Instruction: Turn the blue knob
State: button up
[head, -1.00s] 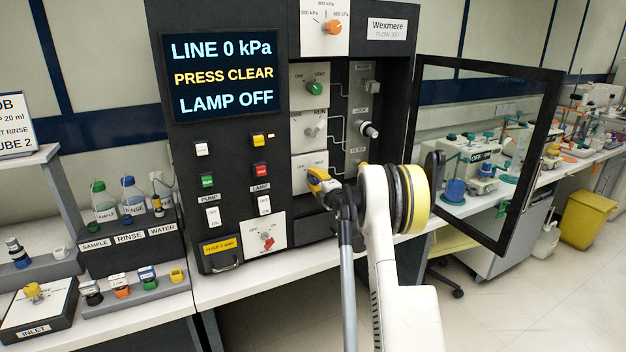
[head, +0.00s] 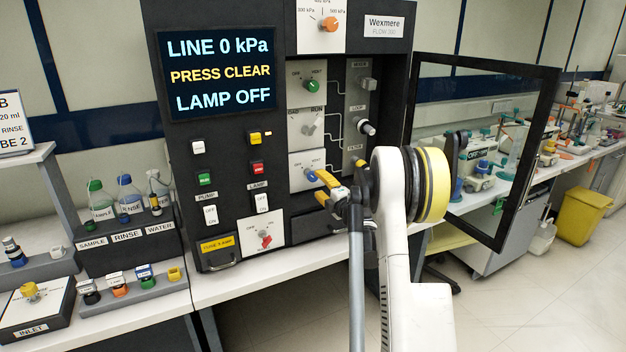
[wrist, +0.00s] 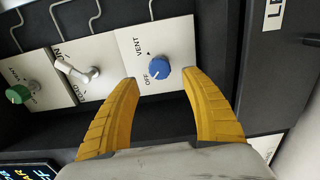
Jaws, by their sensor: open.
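The blue knob (wrist: 159,68) sits on a white panel marked OFF and VENT. In the wrist view it lies just beyond and between my two yellow fingers. My gripper (wrist: 161,88) is open with nothing between its fingertips, and the knob is apart from both fingers as far as I can tell. In the head view the blue knob (head: 310,175) shows just left of my gripper (head: 322,185), partly covered by it.
A green knob (head: 311,86) and a grey lever (head: 311,127) sit above on the same panel column. An open framed door (head: 549,110) stands to the right. A screen (head: 220,74) reads LINE 0 kPa, PRESS CLEAR, LAMP OFF.

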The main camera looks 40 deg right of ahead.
jog(key=shift+v, duration=2.4)
jog(key=shift+w, duration=0.1)
